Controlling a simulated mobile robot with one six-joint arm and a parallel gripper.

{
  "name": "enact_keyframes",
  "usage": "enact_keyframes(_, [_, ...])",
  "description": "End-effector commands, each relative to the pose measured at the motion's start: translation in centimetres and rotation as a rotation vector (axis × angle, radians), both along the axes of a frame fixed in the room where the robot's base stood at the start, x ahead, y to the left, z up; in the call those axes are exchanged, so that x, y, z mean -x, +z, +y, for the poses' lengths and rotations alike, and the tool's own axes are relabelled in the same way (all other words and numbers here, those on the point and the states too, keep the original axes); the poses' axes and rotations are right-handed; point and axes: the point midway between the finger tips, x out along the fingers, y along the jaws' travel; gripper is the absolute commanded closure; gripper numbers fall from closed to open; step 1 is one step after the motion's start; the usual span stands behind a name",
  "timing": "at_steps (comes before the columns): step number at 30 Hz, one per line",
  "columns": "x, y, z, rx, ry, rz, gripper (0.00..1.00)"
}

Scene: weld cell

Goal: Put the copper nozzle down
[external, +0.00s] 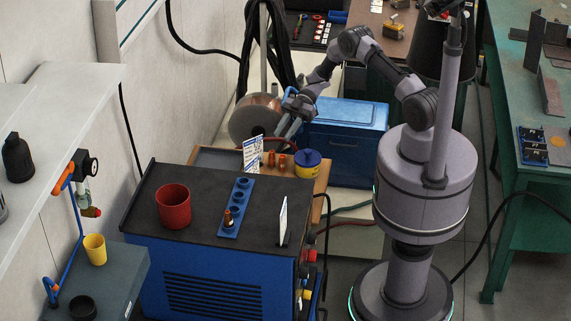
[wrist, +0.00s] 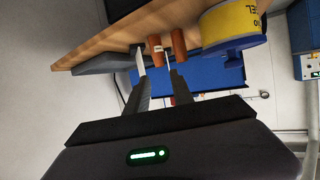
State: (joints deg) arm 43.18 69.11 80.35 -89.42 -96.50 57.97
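Two small copper-coloured cylinders stand side by side on a wooden board (external: 318,184), the left one (external: 271,159) and the right one (external: 283,161). I take them for copper nozzles; I cannot tell which one the task names. My gripper (external: 281,136) reaches down over the board, just above and behind them. In the wrist view, my gripper's fingers (wrist: 154,58) are apart. One copper cylinder (wrist: 155,41) shows between the fingertips with a gap on each side, and the other (wrist: 179,44) is just right of the right finger. Neither looks gripped.
In front, the blue machine's dark top carries a red cup (external: 173,206), a blue holed strip (external: 240,197) and a white card (external: 283,220). A copper wire spool (external: 248,120) is behind.

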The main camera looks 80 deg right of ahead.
Motion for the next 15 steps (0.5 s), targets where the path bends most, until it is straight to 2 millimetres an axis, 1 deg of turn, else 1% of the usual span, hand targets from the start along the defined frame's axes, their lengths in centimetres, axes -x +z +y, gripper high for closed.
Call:
enact_keyframes(1, [-0.3, 0.6, -0.4, 0.007, -0.011, -0.006, 0.71])
enact_keyframes(2, [-1.0, 1.2, -0.5, 0.017, -0.030, -0.016, 0.71])
enact_keyframes(4, [-4.7, 4.5, -0.8, 0.072, -0.134, -0.065, 0.71])
enact_keyframes(5, [-7.0, 6.9, -0.9, 0.106, -0.207, -0.097, 0.71])
enact_keyframes(6, [-10.3, 10.9, -1.2, 0.157, -0.330, -0.145, 0.71])
enact_keyframes(7, [-12.6, 14.6, -1.4, 0.195, -0.441, -0.180, 0.71])
enact_keyframes(8, [-14.3, 18.6, -1.6, 0.230, -0.563, -0.212, 0.71])
enact_keyframes(9, [-15.3, 23.8, -1.7, 0.266, -0.731, -0.232, 0.71])
enact_keyframes(10, [-15.1, 27.3, -1.8, 0.284, -0.853, -0.234, 0.71])
enact_keyframes(11, [-14.1, 30.3, -1.7, 0.291, -0.968, -0.220, 0.71])
enact_keyframes(12, [-11.7, 33.5, -1.2, 0.289, -1.109, -0.176, 0.71])
enact_keyframes(13, [-9.1, 35.2, -0.6, 0.278, -1.203, -0.124, 0.71])
enact_keyframes(14, [-6.1, 36.2, 0.4, 0.260, -1.285, -0.055, 0.71])
enact_keyframes(15, [-1.5, 36.5, 2.2, 0.227, -1.368, 0.059, 0.71])
